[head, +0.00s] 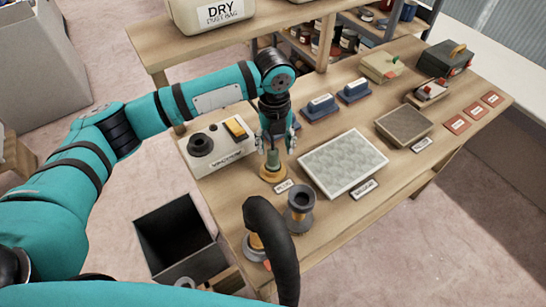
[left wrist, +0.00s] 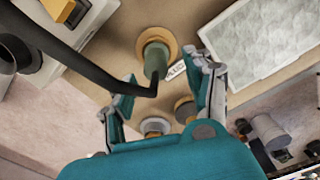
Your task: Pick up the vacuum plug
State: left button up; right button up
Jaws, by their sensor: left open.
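The vacuum plug, a grey-green cylinder (head: 273,158), stands upright in a round tan and orange base on the wooden bench. A label lies beside it. My left gripper (head: 276,146) points down over the plug with its fingers apart. In the left wrist view the plug (left wrist: 155,60) is just beyond the open fingertips of the left gripper (left wrist: 166,88), roughly between them. A black cable or hose crosses this view and ends near the plug; whether they join is unclear. I cannot tell whether a finger touches the plug. My right gripper is not in view.
The white vacuum box (head: 216,146) stands left of the plug. A pale textured panel (head: 342,163) lies close on its right. A dark spool-like part (head: 299,207) stands nearer the front edge. A thick black curved tube (head: 270,235) crosses the foreground. An open bin (head: 178,240) is below.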

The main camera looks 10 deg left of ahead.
aim_at(272, 150)
pick_arm(q)
jog(key=shift+f, duration=0.2)
jog(key=f, duration=0.1)
jog(key=f+p, duration=0.1)
jog(key=f, duration=0.1)
jog(key=f+p, duration=0.1)
jog(key=shift+a+f, duration=0.2)
jog(key=shift+a, duration=0.1)
jog(key=shift+f, duration=0.3)
grip_shut()
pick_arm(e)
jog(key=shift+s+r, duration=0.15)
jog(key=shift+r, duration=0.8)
